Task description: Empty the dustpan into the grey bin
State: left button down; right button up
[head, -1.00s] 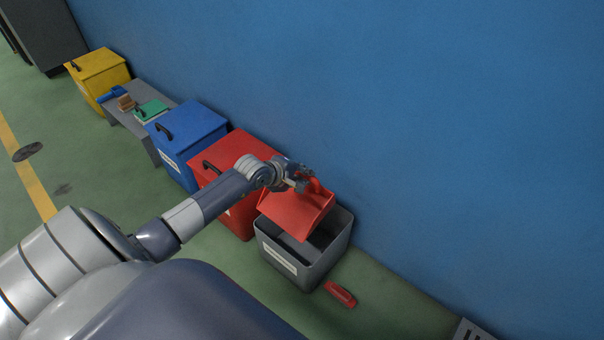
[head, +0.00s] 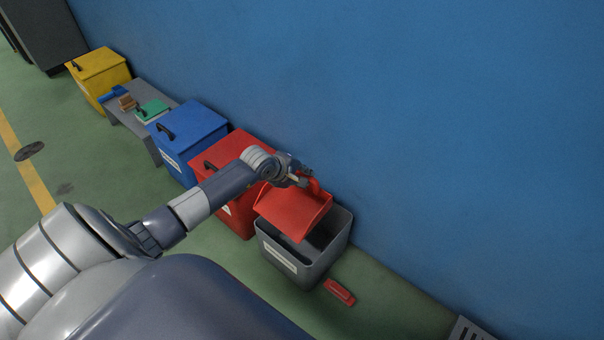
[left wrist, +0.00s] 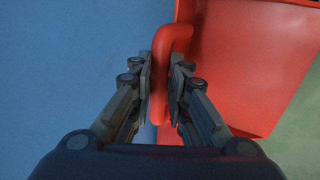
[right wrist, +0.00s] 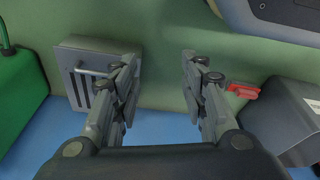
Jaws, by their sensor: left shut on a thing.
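A red dustpan (head: 290,212) is over the open grey bin (head: 283,262), its pan slanting down toward the bin's left part. My left gripper (head: 302,180) is shut on the dustpan's handle. In the left wrist view, the fingers (left wrist: 160,75) close on the red handle, with the pan (left wrist: 250,75) to the right. No loose contents show on the visible pan face, and part of the bin's inside is hidden. My right gripper (right wrist: 158,75) is open and empty in the right wrist view; the grey bin (right wrist: 285,115) is to its right.
A red lidded bin (head: 235,160) stands directly left of the grey bin, then a blue bin (head: 187,135). A small red object (head: 339,291) lies on the floor in front. The blue wall (head: 450,130) is close behind. A slotted grey panel (right wrist: 100,75) shows in the right wrist view.

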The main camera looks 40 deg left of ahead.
pick_arm(q)
jog(key=shift+r+g+p, duration=0.4)
jog(key=shift+g+p, duration=0.4)
jog(key=shift+p, duration=0.1)
pick_arm(e)
jog(key=s+f, duration=0.3)
jog(key=f, duration=0.2)
jog(key=shift+s+d+f, duration=0.25)
jog(key=shift+s, duration=0.15)
